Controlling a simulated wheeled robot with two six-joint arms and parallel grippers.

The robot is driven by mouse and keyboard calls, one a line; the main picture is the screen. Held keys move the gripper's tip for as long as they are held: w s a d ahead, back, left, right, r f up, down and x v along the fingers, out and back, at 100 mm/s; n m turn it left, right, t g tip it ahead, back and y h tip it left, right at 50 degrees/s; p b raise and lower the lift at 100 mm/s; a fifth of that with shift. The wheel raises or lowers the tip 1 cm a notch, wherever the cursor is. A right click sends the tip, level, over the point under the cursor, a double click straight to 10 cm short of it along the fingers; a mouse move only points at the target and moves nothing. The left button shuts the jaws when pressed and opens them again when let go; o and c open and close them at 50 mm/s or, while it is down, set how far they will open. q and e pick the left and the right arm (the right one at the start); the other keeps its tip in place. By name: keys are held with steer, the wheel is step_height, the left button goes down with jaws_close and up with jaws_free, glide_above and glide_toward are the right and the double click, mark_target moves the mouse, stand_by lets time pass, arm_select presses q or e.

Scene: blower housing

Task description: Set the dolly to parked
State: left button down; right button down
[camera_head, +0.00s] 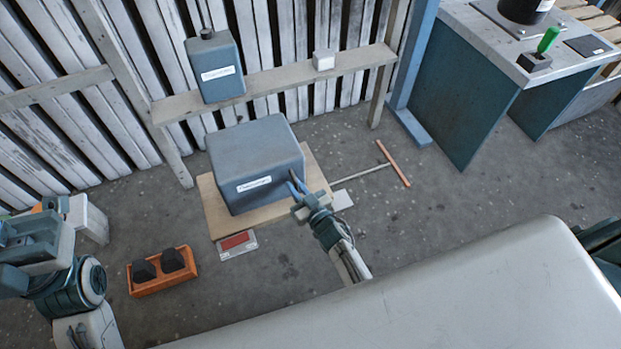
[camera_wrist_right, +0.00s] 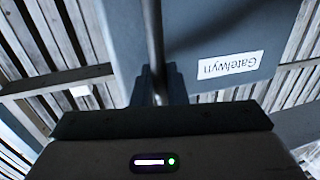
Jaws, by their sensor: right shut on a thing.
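The dolly (camera_head: 213,213) is a flat wooden board on the floor, with a large grey box (camera_head: 250,160) on it. A rod with an orange crossbar (camera_head: 393,163) lies off its right side. A red plate (camera_head: 236,240) on a pale base is at its front edge. My right gripper (camera_head: 298,187) is in front of the box's right side. In the right wrist view, its fingers (camera_wrist_right: 160,85) are shut on a thin grey rod (camera_wrist_right: 153,35); I cannot tell what the rod belongs to. My left arm is at the left edge; its fingertips are not clear.
An orange tray (camera_head: 160,288) with two black blocks stands on the floor at left. A shelf (camera_head: 285,78) behind holds a grey canister (camera_head: 215,68) and a small white box (camera_head: 323,60). A workbench (camera_head: 470,90) stands at right.

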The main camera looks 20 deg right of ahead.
steer(key=shift+s+a, duration=0.1)
steer(key=shift+a, duration=0.65)
steer(key=c, duration=1.5)
jaws_free()
steer(key=shift+a, duration=0.15)
steer(key=shift+c, duration=0.2)
